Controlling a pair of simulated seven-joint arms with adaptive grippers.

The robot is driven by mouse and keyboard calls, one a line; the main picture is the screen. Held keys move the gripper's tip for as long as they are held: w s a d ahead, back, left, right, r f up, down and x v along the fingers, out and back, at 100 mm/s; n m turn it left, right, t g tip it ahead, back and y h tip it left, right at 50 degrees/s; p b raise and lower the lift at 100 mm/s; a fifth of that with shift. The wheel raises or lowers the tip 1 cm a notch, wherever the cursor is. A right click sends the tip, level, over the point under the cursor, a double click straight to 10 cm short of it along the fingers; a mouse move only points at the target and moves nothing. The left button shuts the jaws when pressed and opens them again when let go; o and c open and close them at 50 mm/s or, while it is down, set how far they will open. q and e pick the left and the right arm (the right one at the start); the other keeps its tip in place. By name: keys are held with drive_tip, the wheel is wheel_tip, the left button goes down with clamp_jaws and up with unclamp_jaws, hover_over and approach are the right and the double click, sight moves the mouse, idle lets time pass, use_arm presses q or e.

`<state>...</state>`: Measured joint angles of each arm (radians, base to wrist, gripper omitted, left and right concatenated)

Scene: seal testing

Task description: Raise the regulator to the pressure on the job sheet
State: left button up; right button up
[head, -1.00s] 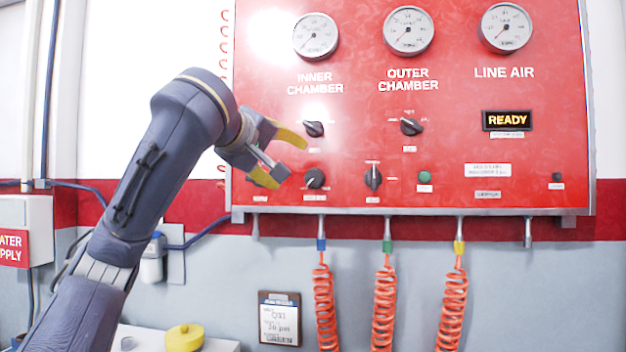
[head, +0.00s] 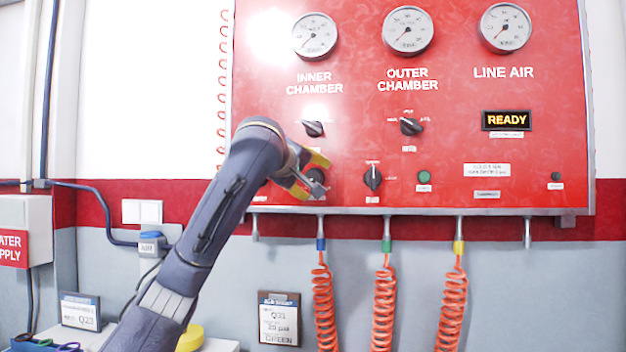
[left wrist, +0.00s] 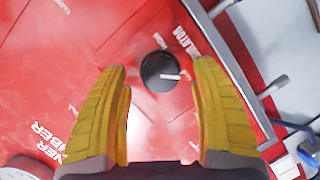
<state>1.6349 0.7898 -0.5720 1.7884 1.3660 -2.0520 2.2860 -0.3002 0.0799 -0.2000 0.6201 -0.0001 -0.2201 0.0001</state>
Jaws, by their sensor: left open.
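The regulator knob (left wrist: 158,72) is round and black with a pale pointer line, low on the red panel (head: 450,100); part of its label, ending "ULATOR", shows in the left wrist view. In the head view the knob (head: 315,174) is partly hidden by my gripper. My left gripper (head: 309,177) is open, its yellow fingers on either side of the knob in the wrist view, with gaps showing. The job sheet (head: 279,320) hangs on a clipboard below the panel; it reads roughly "Q31", a psi figure too blurred to be sure of, and "GREEN". My right gripper is out of view.
Gauges for inner chamber (head: 315,36), outer chamber (head: 408,30) and line air (head: 506,27) top the panel. A READY display (head: 507,120) is lit. Selector knobs (head: 411,126) and a green button (head: 424,176) sit nearby. Orange coiled hoses (head: 384,305) hang below.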

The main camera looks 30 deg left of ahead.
use_arm(q)
drive_tip(key=shift+x, duration=0.9)
drive_tip(key=shift+c, duration=0.4)
drive_tip(key=c, duration=1.2)
